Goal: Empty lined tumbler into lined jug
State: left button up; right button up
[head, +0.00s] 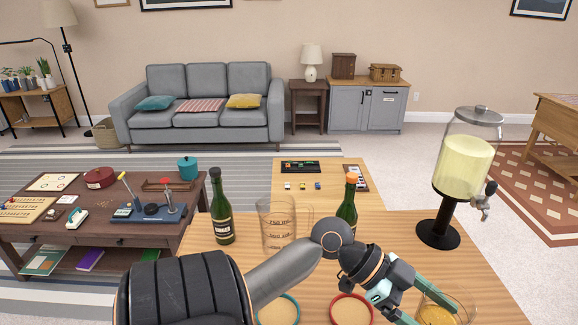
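The lined jug (281,228) is clear glass with dark printed lines and stands on the wooden bar top behind my arm. It looks empty, and my arm hides its lower part. A clear tumbler (465,303) with amber liquid in it is at the bottom right, partly cut off by the picture's edge. My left gripper (437,317) reaches across from the left, with its green fingers apart at the tumbler. One finger overlaps the tumbler's rim and the other is at its left side. Whether they press on the glass cannot be seen. My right gripper is not in view.
A green bottle (222,212) stands left of the jug, and another bottle with an orange cap (347,210) stands right of it. A drink dispenser (468,150) stands at the right edge. A teal-rimmed coaster (279,310) and a red-rimmed coaster (351,310) lie in front.

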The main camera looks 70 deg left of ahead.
aim_at(276, 211)
jog(key=k+u, duration=0.1)
jog(key=u, duration=0.35)
jog(key=j+u, duration=0.1)
jog(key=u, duration=0.3)
jog(key=k+j+u, duration=0.1)
jog(key=u, duration=0.35)
jog(key=i+l+u, duration=0.1)
jog(key=i, duration=0.35)
jog(key=l, duration=0.1)
